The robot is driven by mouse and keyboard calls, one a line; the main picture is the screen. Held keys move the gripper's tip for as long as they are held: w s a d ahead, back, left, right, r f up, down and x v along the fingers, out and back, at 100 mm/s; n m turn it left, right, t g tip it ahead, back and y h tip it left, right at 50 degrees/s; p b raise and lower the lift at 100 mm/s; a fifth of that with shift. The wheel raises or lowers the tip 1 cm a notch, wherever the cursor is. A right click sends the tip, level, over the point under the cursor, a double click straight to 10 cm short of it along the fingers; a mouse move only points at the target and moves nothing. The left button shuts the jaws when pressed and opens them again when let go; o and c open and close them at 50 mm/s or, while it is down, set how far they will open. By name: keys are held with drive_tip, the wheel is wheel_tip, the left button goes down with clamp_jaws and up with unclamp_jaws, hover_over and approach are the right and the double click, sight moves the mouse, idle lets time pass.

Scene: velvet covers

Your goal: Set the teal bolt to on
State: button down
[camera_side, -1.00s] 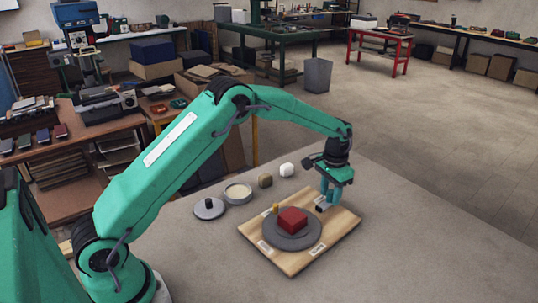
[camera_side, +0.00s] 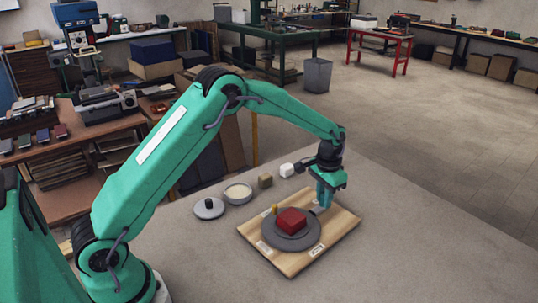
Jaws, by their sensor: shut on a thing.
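A wooden board (camera_side: 283,262) lies on the grey table and carries a flat grey disc (camera_side: 272,241). A red block (camera_side: 291,220) sits on the disc, with a small yellow peg (camera_side: 275,209) behind it. My gripper (camera_side: 322,205) points down at the board's right part, beside the disc. Its jaws are shut on a small blue-grey piece (camera_side: 317,211) at the disc's edge, which seems to be the teal bolt. The fingers hide most of it, and its setting cannot be told. Pale labels (camera_side: 317,250) lie along the board's front; their writing is too small to read.
Behind the board stand a grey lidded piece with a black knob (camera_side: 209,208), a round dish (camera_side: 238,192), a brown block (camera_side: 265,181) and a white block (camera_side: 287,170). The table right of the board is clear.

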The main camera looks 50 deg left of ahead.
drive_tip(key=c, duration=1.3)
unclamp_jaws()
drive_tip(key=shift+o, duration=0.2)
drive_tip(key=shift+r, duration=0.1)
drive_tip(key=shift+r, duration=3.8)
drive_tip(key=shift+r, duration=0.1)
